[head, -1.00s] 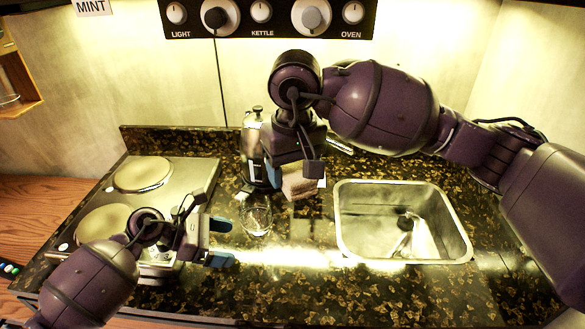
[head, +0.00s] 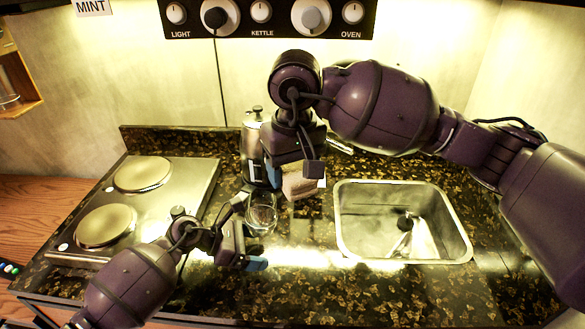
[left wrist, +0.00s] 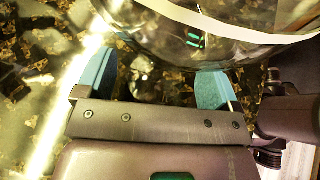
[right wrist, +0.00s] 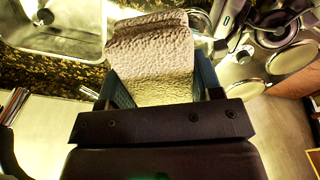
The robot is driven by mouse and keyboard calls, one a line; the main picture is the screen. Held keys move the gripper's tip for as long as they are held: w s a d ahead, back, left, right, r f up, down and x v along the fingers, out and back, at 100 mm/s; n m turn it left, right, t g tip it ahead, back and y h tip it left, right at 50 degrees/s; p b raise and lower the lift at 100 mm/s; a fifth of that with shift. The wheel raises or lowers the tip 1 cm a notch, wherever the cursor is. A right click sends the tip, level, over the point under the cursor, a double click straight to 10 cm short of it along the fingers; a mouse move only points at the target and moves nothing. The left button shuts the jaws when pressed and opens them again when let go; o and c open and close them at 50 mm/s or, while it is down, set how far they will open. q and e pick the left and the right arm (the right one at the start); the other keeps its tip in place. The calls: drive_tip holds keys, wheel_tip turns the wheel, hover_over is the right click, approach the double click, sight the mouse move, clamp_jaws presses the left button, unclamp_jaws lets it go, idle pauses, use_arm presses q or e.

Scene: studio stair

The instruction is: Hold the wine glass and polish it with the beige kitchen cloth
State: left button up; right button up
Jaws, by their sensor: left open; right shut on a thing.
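The clear wine glass (head: 262,212) stands on the dark speckled counter, left of the sink. In the left wrist view its large transparent bowl (left wrist: 220,35) fills the top, close to and partly overlapping the fingers. My left gripper (head: 246,246) is open just in front of the glass; its blue fingers (left wrist: 152,82) are apart with nothing clamped between them. My right gripper (head: 282,178) is shut on the beige kitchen cloth (head: 302,181), held behind and right of the glass. The textured cloth hangs out past the fingers in the right wrist view (right wrist: 150,55).
A metal pot (head: 252,140) stands behind the glass, close to my right gripper. The steel sink (head: 365,235) is at the right, and a two-plate hob (head: 185,190) is at the left. The counter's front strip is clear.

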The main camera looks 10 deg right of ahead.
use_arm(q)
clamp_jaws()
idle(0.4)
idle(0.9)
